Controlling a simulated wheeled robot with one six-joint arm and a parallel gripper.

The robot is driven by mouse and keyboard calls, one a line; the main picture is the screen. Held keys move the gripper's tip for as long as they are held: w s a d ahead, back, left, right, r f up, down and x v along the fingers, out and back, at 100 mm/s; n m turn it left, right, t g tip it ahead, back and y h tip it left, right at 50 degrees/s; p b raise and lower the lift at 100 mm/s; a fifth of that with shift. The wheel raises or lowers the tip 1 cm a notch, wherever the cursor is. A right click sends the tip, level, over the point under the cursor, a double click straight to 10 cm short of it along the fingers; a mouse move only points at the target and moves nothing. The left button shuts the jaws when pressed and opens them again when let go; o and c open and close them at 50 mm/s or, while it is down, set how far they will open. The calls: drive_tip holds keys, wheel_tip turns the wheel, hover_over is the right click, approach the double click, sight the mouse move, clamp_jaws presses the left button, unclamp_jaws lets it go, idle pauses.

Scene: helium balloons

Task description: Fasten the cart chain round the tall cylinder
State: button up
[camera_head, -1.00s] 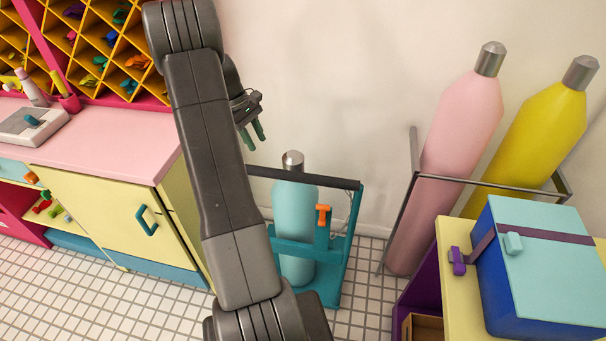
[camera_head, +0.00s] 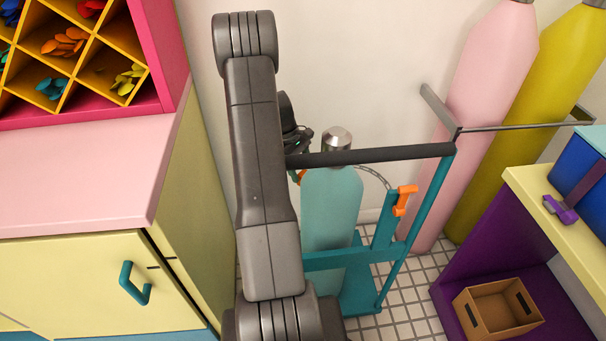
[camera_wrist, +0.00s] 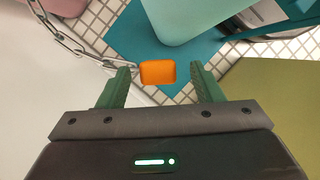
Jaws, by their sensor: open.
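The turquoise cylinder (camera_head: 332,205) with a silver cap stands upright in the teal cart (camera_head: 382,265). The cart chain (camera_head: 373,174) shows behind the cylinder, near an orange hook (camera_head: 404,200) on the cart's post. In the wrist view the chain (camera_wrist: 75,47) runs from the upper left towards an orange end piece (camera_wrist: 158,72). My gripper (camera_wrist: 160,70) is open, its green fingers on either side of that end piece, with gaps showing. In the head view my gripper is mostly hidden behind my arm and the cart's dark handle, left of the cylinder's top.
A yellow cabinet (camera_head: 75,275) with a pink top stands close on the left. Pink (camera_head: 490,75) and yellow (camera_head: 545,110) cylinders stand behind a metal rail at the right. A purple shelf unit (camera_head: 480,250) holding a cardboard box (camera_head: 498,308) is at the lower right.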

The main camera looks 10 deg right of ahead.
drive_tip(key=shift+d+f, duration=0.2)
drive_tip(key=shift+f, duration=0.7)
drive_tip(key=shift+s+d+f, duration=0.15)
drive_tip(key=shift+d+f, duration=0.05)
drive_tip(key=shift+f, duration=0.15)
